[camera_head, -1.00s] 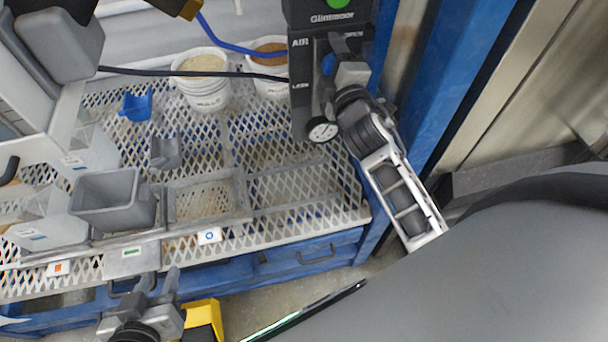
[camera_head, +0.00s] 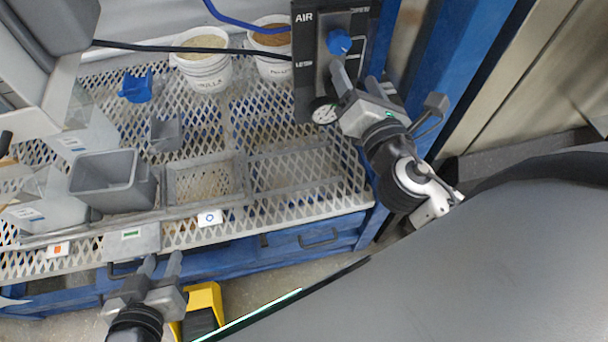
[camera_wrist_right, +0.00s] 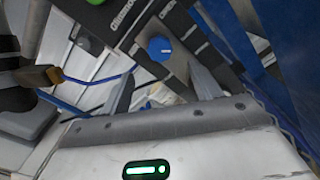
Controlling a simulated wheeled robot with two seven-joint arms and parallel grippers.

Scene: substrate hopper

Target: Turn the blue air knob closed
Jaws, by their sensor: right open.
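The blue air knob (camera_head: 339,42) is on the dark panel marked AIR, at the top right of the head view. It also shows in the right wrist view (camera_wrist_right: 160,47), ahead of the fingers, with a small pale mark on its face. My right gripper (camera_head: 357,78) is open and empty, just below the knob and apart from it. In the right wrist view its two fingers (camera_wrist_right: 162,83) stand wide on either side below the knob. My left gripper (camera_head: 161,265) is open and empty, low at the left by the table's front edge.
A round gauge (camera_head: 324,111) sits at the panel's lower end. Two white buckets (camera_head: 205,75) stand left of the panel. A blue post (camera_head: 455,85) rises close on the right. A grey bin (camera_head: 105,182) and an empty frame (camera_head: 205,180) are on the mesh table.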

